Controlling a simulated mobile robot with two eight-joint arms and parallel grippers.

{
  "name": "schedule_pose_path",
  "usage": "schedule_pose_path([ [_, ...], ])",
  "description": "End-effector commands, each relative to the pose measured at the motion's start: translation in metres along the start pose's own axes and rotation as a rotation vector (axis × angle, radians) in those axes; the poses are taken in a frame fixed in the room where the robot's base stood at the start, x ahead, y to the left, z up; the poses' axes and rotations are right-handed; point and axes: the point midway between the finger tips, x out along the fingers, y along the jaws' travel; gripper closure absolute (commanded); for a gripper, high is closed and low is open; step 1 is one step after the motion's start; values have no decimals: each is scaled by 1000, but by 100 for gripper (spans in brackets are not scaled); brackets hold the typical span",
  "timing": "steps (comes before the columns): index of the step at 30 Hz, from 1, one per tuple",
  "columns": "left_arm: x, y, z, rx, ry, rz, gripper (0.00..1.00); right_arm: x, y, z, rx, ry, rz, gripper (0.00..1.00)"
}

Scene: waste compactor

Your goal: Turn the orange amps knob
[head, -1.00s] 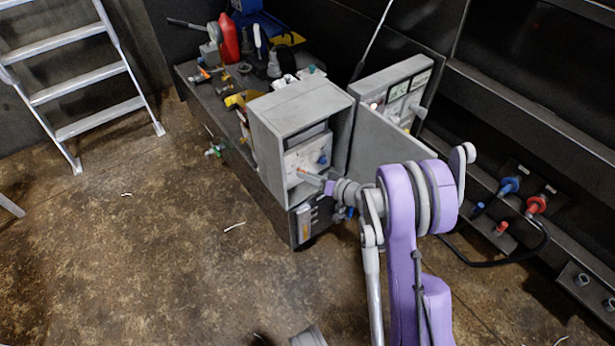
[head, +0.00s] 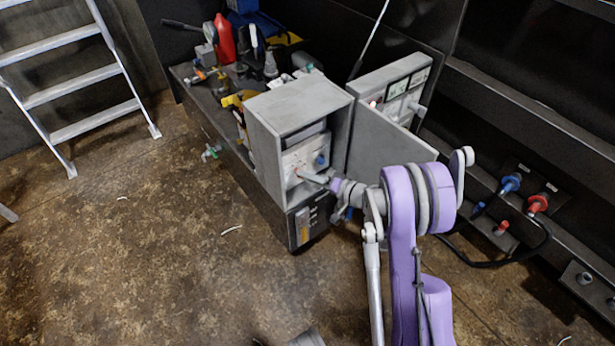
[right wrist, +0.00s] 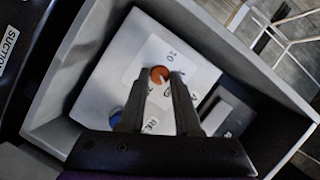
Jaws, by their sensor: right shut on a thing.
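The orange amps knob (right wrist: 159,75) is on the white panel (right wrist: 140,60) inside the open grey box (head: 270,115). In the right wrist view it shows at the ends of my two fingers. My right gripper (right wrist: 157,86) is shut on the knob, one finger on each side of it. In the head view my right gripper (head: 305,177) reaches into the box from the right, and the knob is mostly hidden by the fingers. A blue knob (head: 320,160) is on the same panel; it also shows in the right wrist view (right wrist: 116,119). My left gripper is not in view.
The box's side walls stand close around my right gripper. Its grey door (head: 385,145) is open to the right. A bench (head: 210,110) with tools and a red bottle (head: 224,40) is behind. A ladder (head: 75,90) stands left; the floor between is mostly clear.

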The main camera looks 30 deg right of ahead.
Motion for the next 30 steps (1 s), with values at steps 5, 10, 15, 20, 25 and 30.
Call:
schedule_pose_path([
  [5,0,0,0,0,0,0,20,0,0,0,-1,0,1,100],
  [10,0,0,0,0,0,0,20,0,0,0,-1,0,1,54],
  [15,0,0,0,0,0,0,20,0,0,0,-1,0,1,39],
  [20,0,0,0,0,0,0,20,0,0,0,-1,0,1,39],
  [25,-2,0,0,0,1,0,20,-10,0,-1,-1,1,1,39],
  [30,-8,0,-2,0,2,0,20,-41,0,-2,-1,4,3,39],
])
